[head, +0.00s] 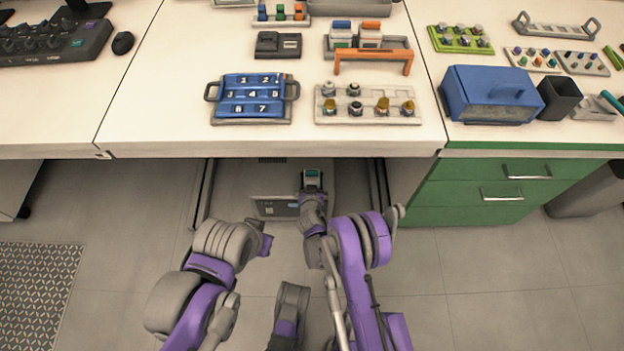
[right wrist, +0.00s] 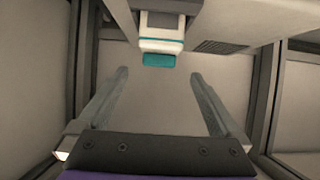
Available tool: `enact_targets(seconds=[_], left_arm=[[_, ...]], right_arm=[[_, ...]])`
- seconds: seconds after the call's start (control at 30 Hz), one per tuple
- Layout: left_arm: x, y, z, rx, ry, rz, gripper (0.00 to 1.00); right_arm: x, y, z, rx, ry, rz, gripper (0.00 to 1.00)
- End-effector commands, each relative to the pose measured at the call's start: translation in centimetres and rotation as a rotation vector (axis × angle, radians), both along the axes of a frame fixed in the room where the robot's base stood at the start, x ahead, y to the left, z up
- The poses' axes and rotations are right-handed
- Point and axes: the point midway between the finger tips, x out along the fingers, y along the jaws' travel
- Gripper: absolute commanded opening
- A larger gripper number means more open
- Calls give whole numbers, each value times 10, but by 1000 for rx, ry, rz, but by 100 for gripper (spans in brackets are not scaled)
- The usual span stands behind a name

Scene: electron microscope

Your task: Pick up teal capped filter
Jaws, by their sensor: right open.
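The teal capped filter (right wrist: 161,47) shows in the right wrist view as a white body with a teal cap facing my gripper. It is attached to a pale grey unit beneath the table. In the head view, a small teal-topped part (head: 312,178) shows just beyond my right gripper (head: 312,192). In the right wrist view my right gripper (right wrist: 160,76) is open and empty, its fingers to either side below the cap. The cap appears just past the fingertips, not between them. My left arm is low at the left in the head view; its gripper (head: 264,240) is unclear.
The grey unit (head: 270,207) stands on the floor under the white table, between dark frame legs. The table edge (head: 270,148) overhangs it. Green drawers (head: 505,190) stand to the right. Above are a blue numbered rack (head: 251,96) and a vial rack (head: 366,117). Floor in front is clear.

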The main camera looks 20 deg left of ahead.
Motion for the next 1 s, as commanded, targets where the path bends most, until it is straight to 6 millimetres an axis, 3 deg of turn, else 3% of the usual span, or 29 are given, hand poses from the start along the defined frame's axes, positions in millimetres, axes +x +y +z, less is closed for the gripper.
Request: enact_targets(seconds=[0.5, 0.8, 1.0], left_arm=[[3, 0, -21, 0, 5, 0, 0], [3, 0, -21, 0, 5, 0, 0], [3, 0, -21, 0, 5, 0, 0]], right_arm=[[47, 12, -35, 0, 1, 0, 100], [52, 13, -35, 0, 1, 0, 100], [52, 13, -35, 0, 1, 0, 66]])
